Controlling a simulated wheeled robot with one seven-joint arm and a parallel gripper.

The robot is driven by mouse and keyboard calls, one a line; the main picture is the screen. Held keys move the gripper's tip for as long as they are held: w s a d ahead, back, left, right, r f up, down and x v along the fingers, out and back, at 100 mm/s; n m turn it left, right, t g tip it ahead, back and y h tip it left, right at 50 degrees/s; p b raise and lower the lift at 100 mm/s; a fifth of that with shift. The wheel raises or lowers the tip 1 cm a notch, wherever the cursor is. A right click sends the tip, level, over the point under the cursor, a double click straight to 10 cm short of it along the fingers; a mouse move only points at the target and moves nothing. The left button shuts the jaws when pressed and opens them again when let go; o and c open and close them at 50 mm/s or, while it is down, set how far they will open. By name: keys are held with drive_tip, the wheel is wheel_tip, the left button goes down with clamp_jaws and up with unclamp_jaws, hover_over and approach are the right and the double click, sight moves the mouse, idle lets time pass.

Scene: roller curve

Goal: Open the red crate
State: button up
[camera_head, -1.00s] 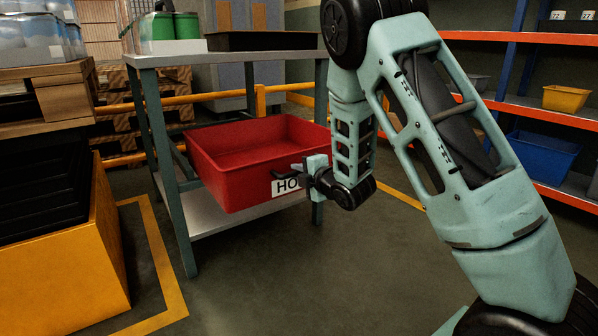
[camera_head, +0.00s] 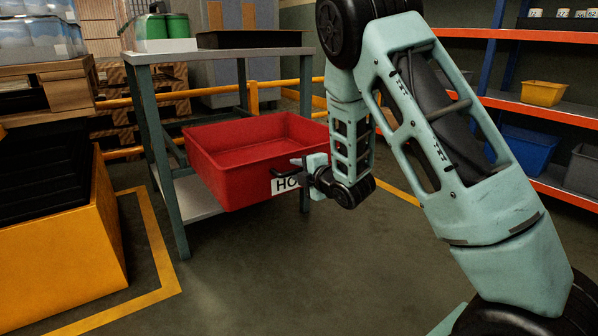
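The red crate (camera_head: 230,180) is an open-topped bin that sits like a drawer under the top of a metal workbench (camera_head: 215,55), and it is pulled well out towards me. It looks empty where its inside shows. A white label (camera_head: 284,184) on its front reads "HO", with the remainder hidden behind my gripper. My gripper (camera_head: 299,170) is at the crate's front face, beside the label, with its dark fingers against the front. It appears shut on the crate's front, since the crate moves with it; the exact gripped part is too small to see.
A yellow bin (camera_head: 70,240) with black contents stands at the left, inside a yellow floor line. Shelves (camera_head: 545,115) with bins stand at the right. Green canisters (camera_head: 178,26) and a black tray (camera_head: 250,39) are on the bench. The floor in front is clear.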

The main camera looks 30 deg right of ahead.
drive_tip(key=p+v, duration=1.7)
drive_tip(key=p, duration=0.1)
drive_tip(key=shift+s+p, duration=0.25)
drive_tip(key=shift+p, duration=0.1)
idle(0.4)
